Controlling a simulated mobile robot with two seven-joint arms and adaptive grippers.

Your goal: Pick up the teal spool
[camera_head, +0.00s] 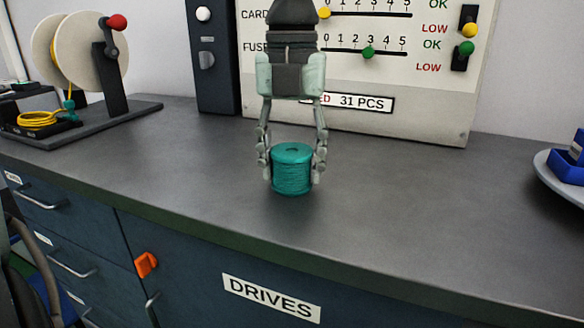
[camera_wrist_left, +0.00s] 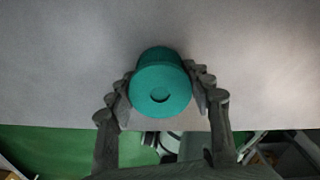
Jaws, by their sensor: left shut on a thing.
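The teal spool (camera_head: 292,170) is a short upright cylinder with a hole in its top, at the middle of the counter in the head view. My left gripper (camera_head: 292,172) reaches down from above with one finger on each side of the spool, shut on it. In the left wrist view the spool (camera_wrist_left: 160,88) sits between the two fingertips, its round top and hole facing the camera. The spool's base looks at or very near the counter top; I cannot tell whether it is touching. My right gripper is not in view.
The grey counter (camera_head: 400,210) is clear around the spool. A panel with sliders (camera_head: 385,75) stands behind. A reel stand (camera_head: 85,60) and yellow cable (camera_head: 38,119) are at left. A round tray (camera_head: 556,180) with blue items is at the right edge. Drawers lie below.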

